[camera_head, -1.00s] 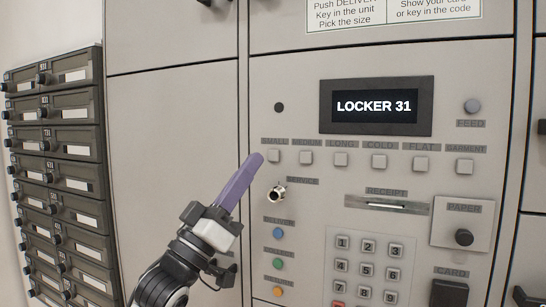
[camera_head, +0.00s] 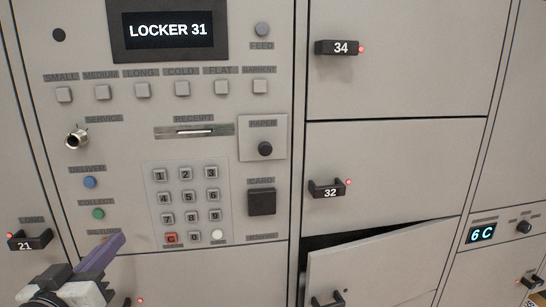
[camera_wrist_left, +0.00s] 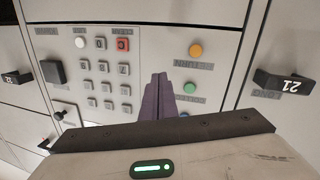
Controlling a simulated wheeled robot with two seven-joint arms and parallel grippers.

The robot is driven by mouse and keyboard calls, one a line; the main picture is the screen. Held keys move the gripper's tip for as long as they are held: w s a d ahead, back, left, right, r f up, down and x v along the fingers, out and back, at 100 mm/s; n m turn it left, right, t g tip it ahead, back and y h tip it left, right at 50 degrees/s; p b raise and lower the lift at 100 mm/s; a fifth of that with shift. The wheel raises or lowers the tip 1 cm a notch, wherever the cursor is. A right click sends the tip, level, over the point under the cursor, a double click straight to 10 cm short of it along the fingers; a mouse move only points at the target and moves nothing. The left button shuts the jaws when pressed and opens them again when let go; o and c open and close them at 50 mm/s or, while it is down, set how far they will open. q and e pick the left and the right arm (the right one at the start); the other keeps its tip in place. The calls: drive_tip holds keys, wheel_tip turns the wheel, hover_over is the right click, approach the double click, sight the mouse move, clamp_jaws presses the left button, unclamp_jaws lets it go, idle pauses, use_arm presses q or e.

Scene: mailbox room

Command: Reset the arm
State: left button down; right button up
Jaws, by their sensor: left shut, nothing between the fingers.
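My left gripper (camera_head: 118,242) comes in from the lower left in the head view, its purple fingers shut and empty. The fingertips appear in front of the panel's lower left, left of the keypad (camera_head: 188,200), and hide the button at the RETURN label. In the left wrist view, the shut fingers (camera_wrist_left: 158,84) point towards the panel, between the keypad and the orange button (camera_wrist_left: 196,51). I cannot tell how far the fingertips are from the panel. My right gripper is not in view.
The screen (camera_head: 168,30) reads LOCKER 31. To the panel's right, a locker door (camera_head: 385,262) below locker 32 (camera_head: 327,188) stands ajar, with a dark gap along its top. Locker 34 (camera_head: 336,48) is shut. Handle 21 (camera_head: 30,240) sticks out at the left.

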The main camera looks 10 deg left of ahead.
use_arm(q)
drive_tip(key=s+d+f+m+g, duration=0.1)
drive_tip(key=s+d+f+g, duration=0.25)
drive_tip(key=f, duration=0.55)
drive_tip(key=s+d+f+m+g, duration=0.1)
drive_tip(key=s+d+f+g, duration=0.3)
drive_tip(key=f, duration=0.5)
drive_tip(key=s+d+f+m+g+h, duration=0.1)
drive_tip(key=s+d+f+m+g, duration=0.15)
drive_tip(key=s+f, duration=0.45)
drive_tip(key=s+d+f+m+g, duration=0.1)
drive_tip(key=s+d+f+g, duration=0.25)
drive_tip(key=s, duration=0.75)
drive_tip(key=w+d+f+t+h, duration=0.1)
drive_tip(key=w+d+f+t, duration=0.1)
drive_tip(key=f, duration=0.4)
drive_tip(key=w+d+f+t+h, duration=0.1)
drive_tip(key=d+f+t, duration=0.1)
drive_tip(key=f, duration=0.4)
drive_tip(key=shift+w+d+f+h, duration=0.15)
drive_tip(key=shift+w+d+h, duration=0.15)
drive_tip(key=shift+w, duration=0.1)
drive_tip(key=shift+n+t, duration=0.25)
